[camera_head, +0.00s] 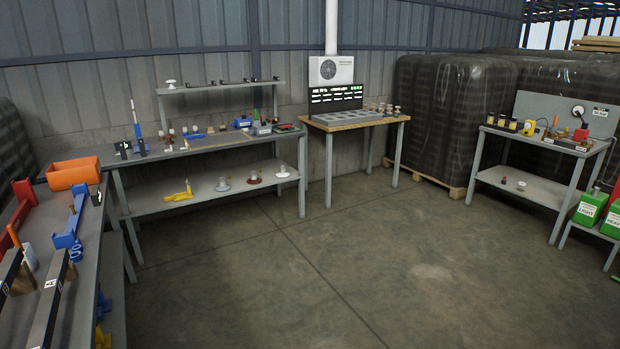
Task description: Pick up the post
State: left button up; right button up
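No object is plainly marked as the post, so I cannot tell which one it is. A thin upright white piece on a blue stand (137,130) is on the left part of the back workbench. Small disc-shaped insulator-like parts sit on its lower shelf: a white one (223,185), a brown one (254,178) and another white one (282,172). A white disc-topped part (171,84) is on the raised shelf. More small parts (384,108) stand on the wooden-topped table. Neither of my grippers shows in the view.
The near-left bench holds an orange bin (73,174), a blue tool (70,235) and dark bars (47,308). A wooden-topped table (355,121) stands at the back. A bench (540,138) and green containers (590,208) are at right. The middle floor (350,250) is clear.

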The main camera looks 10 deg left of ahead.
aim_at(121, 143)
jog(key=i+l+u, duration=0.15)
jog(key=i, duration=0.4)
jog(key=i+l+u, duration=0.15)
jog(key=i, duration=0.35)
jog(key=i+j+u, duration=0.1)
jog(key=i+u, duration=0.4)
jog(key=i, duration=0.15)
jog(key=i+l+u, duration=0.2)
jog(key=i+u, duration=0.3)
jog(key=i, duration=0.2)
jog(key=i+l+u, duration=0.15)
jog(key=i, duration=0.3)
jog(key=i+u, duration=0.15)
jog(key=i, duration=0.25)
jog(key=i+l+u, duration=0.2)
jog(key=i, duration=0.2)
